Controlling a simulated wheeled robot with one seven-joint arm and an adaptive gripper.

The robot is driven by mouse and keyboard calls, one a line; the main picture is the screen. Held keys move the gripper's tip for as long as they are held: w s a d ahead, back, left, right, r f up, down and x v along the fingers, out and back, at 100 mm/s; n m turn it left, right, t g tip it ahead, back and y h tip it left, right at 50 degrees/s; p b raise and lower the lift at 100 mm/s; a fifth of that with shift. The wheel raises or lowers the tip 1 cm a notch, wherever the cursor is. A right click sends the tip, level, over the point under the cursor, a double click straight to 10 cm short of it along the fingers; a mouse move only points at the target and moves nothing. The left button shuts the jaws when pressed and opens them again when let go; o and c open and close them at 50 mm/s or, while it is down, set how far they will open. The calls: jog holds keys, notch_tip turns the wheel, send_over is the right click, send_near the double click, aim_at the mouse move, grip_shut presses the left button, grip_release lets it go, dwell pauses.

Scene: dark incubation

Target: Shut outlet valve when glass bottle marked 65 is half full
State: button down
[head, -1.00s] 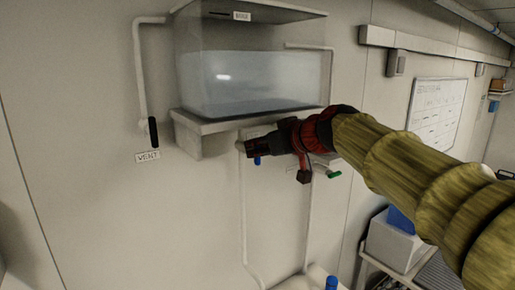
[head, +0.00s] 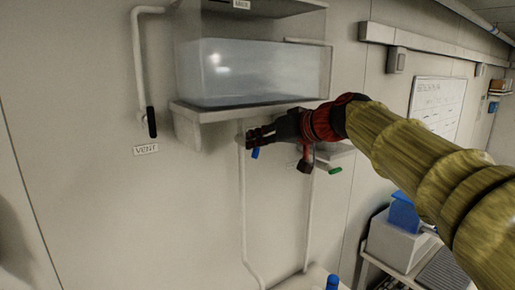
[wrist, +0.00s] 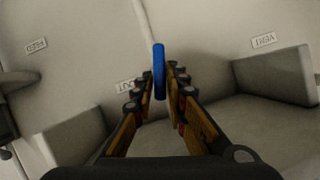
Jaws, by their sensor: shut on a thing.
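The blue valve handle (head: 255,153) hangs below the water tank at the top of a white pipe. In the wrist view the blue handle (wrist: 159,70) stands edge-on between my fingertips. My gripper (head: 259,138) reaches in from the right and is shut on this handle. A small wall label (wrist: 127,86) behind the fingers is partly hidden. The clear tank (head: 255,75) holds water to well above half its height. The glass bottle marked 65 cannot be made out; only a blue object (head: 332,283) shows at the bottom edge.
A green handle (head: 335,170) sits just right of my gripper. A black vent handle (head: 151,122) with a VENT label (head: 146,150) is at left. The tank's shelf (head: 205,114) is close above my gripper. A bench with a grey-and-blue device (head: 395,240) stands at lower right.

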jog(key=m, duration=0.1)
jog(key=y+b, duration=0.1)
jog(key=m+b, duration=0.1)
jog(key=shift+w+d+f+m+y, duration=0.15)
jog(key=shift+d+f+m+y, duration=0.1)
jog(key=shift+m+y, duration=0.05)
jog(key=shift+w+d+f+m+y+b, duration=0.1)
jog(key=shift+f+m+y+b, duration=0.1)
jog(key=shift+m+y+b, duration=0.85)
jog(key=shift+w+d+f+m+y+b, duration=0.15)
jog(key=shift+m+y+b, duration=0.25)
jog(key=shift+m+b, duration=1.05)
jog(key=shift+s+f+m+y+b, duration=0.1)
jog(key=shift+f+m+y+b, duration=0.15)
jog(key=shift+m+y+b, duration=1.05)
jog(key=shift+m+h+p, duration=0.5)
jog(key=shift+m+h, duration=0.05)
jog(key=shift+m, duration=0.15)
jog(key=c, duration=1.9)
grip_release()
jog(key=shift+d, duration=0.1)
